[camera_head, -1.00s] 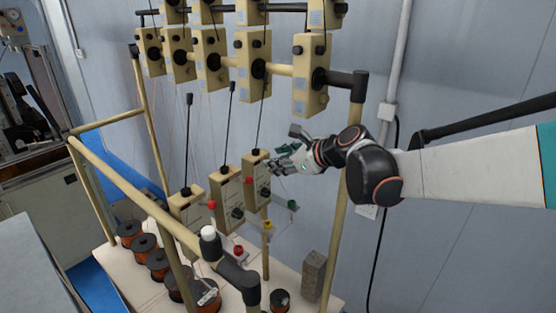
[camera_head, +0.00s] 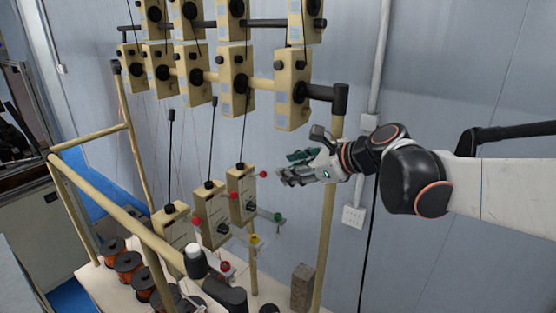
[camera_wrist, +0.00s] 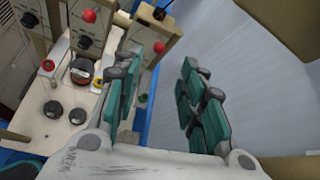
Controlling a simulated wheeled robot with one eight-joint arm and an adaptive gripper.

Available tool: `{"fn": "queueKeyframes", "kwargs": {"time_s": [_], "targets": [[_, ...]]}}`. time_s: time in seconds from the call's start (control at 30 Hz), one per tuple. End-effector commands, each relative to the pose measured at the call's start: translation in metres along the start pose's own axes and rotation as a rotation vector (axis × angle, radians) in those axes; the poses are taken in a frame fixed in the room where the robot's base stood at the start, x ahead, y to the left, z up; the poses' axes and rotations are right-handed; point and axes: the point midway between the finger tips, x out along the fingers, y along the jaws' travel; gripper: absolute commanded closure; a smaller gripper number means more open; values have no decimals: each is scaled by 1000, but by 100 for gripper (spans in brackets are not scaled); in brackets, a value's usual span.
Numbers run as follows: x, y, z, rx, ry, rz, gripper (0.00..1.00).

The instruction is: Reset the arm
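My gripper (camera_head: 292,168) is in the head view, right of the lower row of beige control boxes. In the wrist view its two green-padded fingers (camera_wrist: 165,90) are spread apart with nothing between them. The nearest box (camera_head: 242,193) has a dial and a red knob (camera_head: 264,174) just left of the fingertips. The gripper looks apart from the knob. My arm reaches in from the right edge.
The beige frame (camera_head: 328,215) stands close below and behind my gripper. Copper wire spools (camera_head: 128,265) and a grey block (camera_head: 302,287) sit on its base. The grey wall (camera_head: 420,90) is behind. Open space lies at the right.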

Motion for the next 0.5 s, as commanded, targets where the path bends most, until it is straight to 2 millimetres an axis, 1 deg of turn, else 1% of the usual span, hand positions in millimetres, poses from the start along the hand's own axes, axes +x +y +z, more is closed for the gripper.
{"fn": "queueKeyframes", "kwargs": {"time_s": [0.07, 0.17, 0.27, 0.37, 0.5], "targets": [[0, 0, 0, -2, 1, 0, 63], [0, 6, -8, -37, 12, 0, 63], [0, 22, -30, -150, 50, 2, 63], [-2, 47, -67, -346, 116, 13, 63], [-8, 84, -126, -671, 222, 51, 63]]}}
